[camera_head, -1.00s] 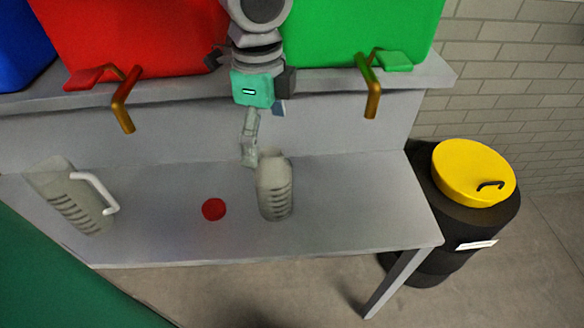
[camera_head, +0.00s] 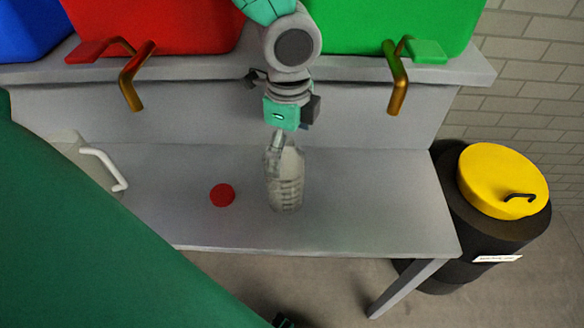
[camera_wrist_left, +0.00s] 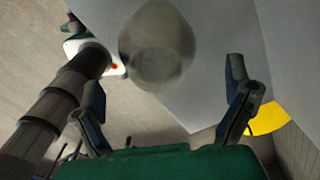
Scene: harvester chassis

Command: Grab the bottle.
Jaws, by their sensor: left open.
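The clear, ribbed bottle (camera_head: 287,188) stands upright on the grey table, right of a red disc. In the left wrist view, the bottle (camera_wrist_left: 157,45) is seen end-on, between and beyond the two spread fingers of the left gripper (camera_wrist_left: 164,74). The fingers are open, and I see no contact with the bottle. My right gripper cannot be made out.
A jug with a white handle (camera_head: 104,166) is at the left, partly hidden by a large dark green shape. The red disc (camera_head: 222,195) lies flat on the table (camera_head: 380,215). Red (camera_head: 160,20) and green (camera_head: 400,20) bins stand behind. A yellow-lidded black barrel (camera_head: 500,185) is right.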

